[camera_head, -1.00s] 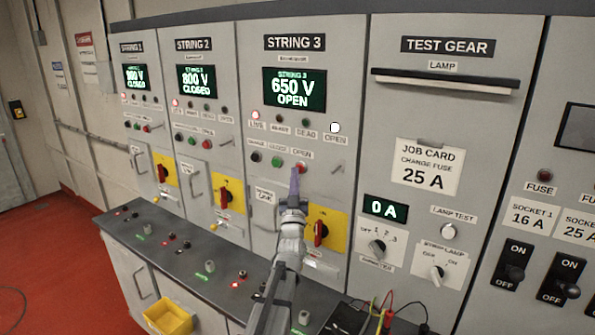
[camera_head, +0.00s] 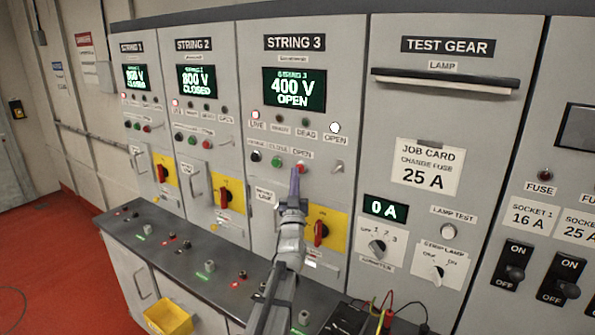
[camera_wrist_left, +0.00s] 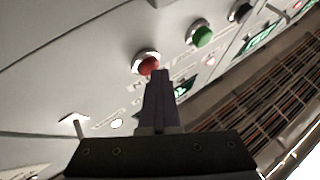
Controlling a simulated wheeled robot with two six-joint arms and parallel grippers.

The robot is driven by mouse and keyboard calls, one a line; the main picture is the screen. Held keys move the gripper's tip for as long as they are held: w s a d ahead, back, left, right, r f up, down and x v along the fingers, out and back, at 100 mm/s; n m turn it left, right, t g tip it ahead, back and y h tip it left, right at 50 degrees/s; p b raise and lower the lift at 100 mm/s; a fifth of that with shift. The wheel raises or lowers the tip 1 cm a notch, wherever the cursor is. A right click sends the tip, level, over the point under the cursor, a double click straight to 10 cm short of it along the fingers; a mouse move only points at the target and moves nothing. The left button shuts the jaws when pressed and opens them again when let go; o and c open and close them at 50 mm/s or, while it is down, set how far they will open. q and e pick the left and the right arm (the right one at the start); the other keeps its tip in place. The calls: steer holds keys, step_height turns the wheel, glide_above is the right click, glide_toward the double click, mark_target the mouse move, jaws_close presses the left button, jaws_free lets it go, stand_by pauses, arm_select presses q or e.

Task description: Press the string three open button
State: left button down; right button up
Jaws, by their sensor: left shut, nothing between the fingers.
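The String 3 panel (camera_head: 345,100) has a screen (camera_head: 294,89) reading 400 V OPEN. The red open button (camera_head: 301,167) sits right of the green close button (camera_head: 276,162). My left gripper (camera_head: 295,172) is shut and empty, its tip at the red button. In the left wrist view, the fingertips (camera_wrist_left: 158,75) overlap the lower edge of the red button (camera_wrist_left: 148,65); I cannot tell if they touch it. The green button (camera_wrist_left: 202,34) is beside it. My right gripper is not in view.
A yellow plate with a red rotary switch (camera_head: 321,232) is just below right of my left gripper. A grey bench (camera_head: 200,250) with small parts runs below the panels. The test gear panel (camera_head: 447,110) stands to the right.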

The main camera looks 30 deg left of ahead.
arm_select(q)
steer(key=shift+w, duration=0.15)
stand_by(0.4)
steer(key=shift+w, duration=0.25)
steer(key=shift+s+f, duration=0.1)
steer(key=shift+s, duration=0.05)
stand_by(0.5)
steer(key=shift+s, duration=0.1)
steer(key=s, duration=0.6)
steer(key=shift+a, duration=0.2)
steer(key=shift+f, duration=0.1)
stand_by(0.8)
